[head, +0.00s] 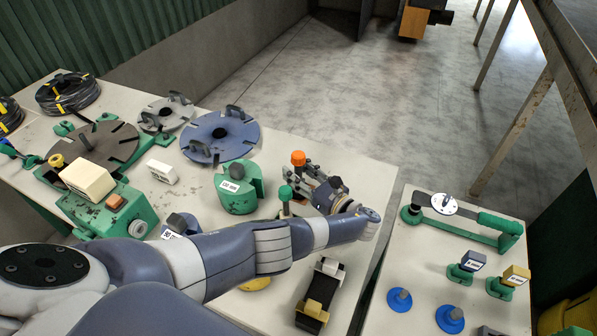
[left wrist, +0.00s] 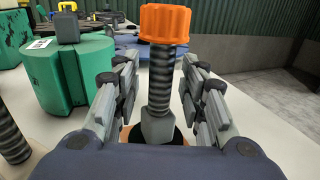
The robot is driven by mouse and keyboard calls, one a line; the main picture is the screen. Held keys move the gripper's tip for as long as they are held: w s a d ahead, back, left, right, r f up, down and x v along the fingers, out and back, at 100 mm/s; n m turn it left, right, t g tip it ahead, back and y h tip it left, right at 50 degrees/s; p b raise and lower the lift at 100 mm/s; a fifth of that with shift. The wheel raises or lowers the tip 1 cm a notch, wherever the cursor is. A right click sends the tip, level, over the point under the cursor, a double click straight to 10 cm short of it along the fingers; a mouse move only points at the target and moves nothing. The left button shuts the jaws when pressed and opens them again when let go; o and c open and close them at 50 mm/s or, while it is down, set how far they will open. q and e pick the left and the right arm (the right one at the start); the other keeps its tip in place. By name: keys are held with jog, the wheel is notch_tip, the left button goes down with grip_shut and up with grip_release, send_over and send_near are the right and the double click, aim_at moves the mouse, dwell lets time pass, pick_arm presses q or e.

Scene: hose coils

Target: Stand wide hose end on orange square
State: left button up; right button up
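A ribbed dark hose end with an orange cap (left wrist: 165,24) and a grey block at its foot stands upright in the left wrist view. Its cap also shows in the head view (head: 298,157). My left gripper (left wrist: 158,75) is open, one finger on each side of this hose, with gaps on both sides. In the head view the left gripper (head: 308,180) is beside the cap. A green-capped hose end (head: 285,192) stands close by; part of a ribbed hose (left wrist: 12,146) shows at left in the wrist view. A tan-orange patch (left wrist: 128,136) lies under the hose, mostly hidden; I cannot tell if it is the orange square.
A green split cylinder (head: 238,190) stands left of the gripper, with a blue reel (head: 219,133) behind it. A black and tan block (head: 321,295) lies in front. A second table (head: 420,285) with blue knobs and a green-handled tool is at right, across a gap.

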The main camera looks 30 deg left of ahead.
pick_arm(q)
jog(key=shift+d, duration=0.15)
jog(key=shift+v, duration=3.85)
notch_tip(320, 180, up, 10)
